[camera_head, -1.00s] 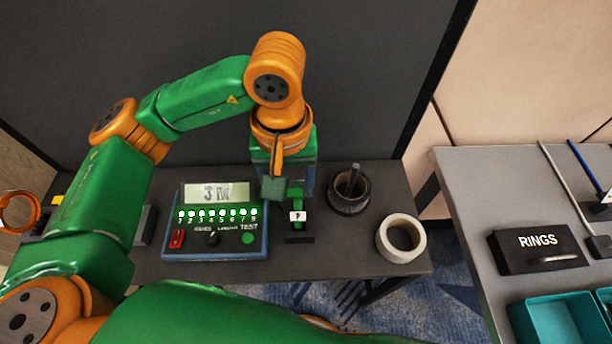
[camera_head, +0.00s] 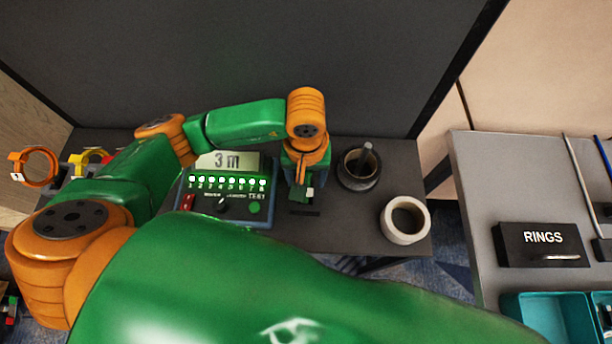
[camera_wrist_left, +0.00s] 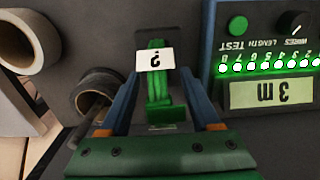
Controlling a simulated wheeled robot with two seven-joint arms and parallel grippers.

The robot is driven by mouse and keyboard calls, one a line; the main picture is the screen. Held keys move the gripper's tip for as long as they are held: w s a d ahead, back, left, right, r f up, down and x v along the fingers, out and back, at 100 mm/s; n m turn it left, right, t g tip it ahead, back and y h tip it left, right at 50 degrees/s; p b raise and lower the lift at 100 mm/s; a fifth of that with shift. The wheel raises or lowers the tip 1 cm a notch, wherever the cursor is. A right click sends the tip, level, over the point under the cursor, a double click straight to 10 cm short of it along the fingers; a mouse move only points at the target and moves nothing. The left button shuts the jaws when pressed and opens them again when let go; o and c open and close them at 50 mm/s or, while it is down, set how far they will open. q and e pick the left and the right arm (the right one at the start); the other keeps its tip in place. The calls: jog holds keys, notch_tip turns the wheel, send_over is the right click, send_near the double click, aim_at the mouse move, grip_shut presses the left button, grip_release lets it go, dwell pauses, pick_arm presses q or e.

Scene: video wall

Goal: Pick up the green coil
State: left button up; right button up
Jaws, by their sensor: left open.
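The green coil (camera_wrist_left: 157,91) stands upright on a small dark stand and carries a white tag with a question mark. In the head view only a little of the coil (camera_head: 306,193) shows below my left gripper (camera_head: 301,187), which hides the rest. In the left wrist view my left gripper (camera_wrist_left: 160,74) is open, with one blue finger on each side of the coil. I cannot tell whether the fingers touch it. My right gripper is not in view.
A tester box (camera_head: 228,208) reading "3 m" stands left of the coil. A dark round holder with a rod (camera_head: 358,181) and a white tape roll (camera_head: 392,232) stand to the right. A grey table (camera_head: 478,190) with a RINGS block (camera_head: 541,243) and teal tray (camera_head: 549,303) is further right.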

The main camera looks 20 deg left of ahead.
pick_arm(q)
grip_shut()
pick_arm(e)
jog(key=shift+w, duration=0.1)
pick_arm(q)
jog(key=shift+w+r, duration=0.1)
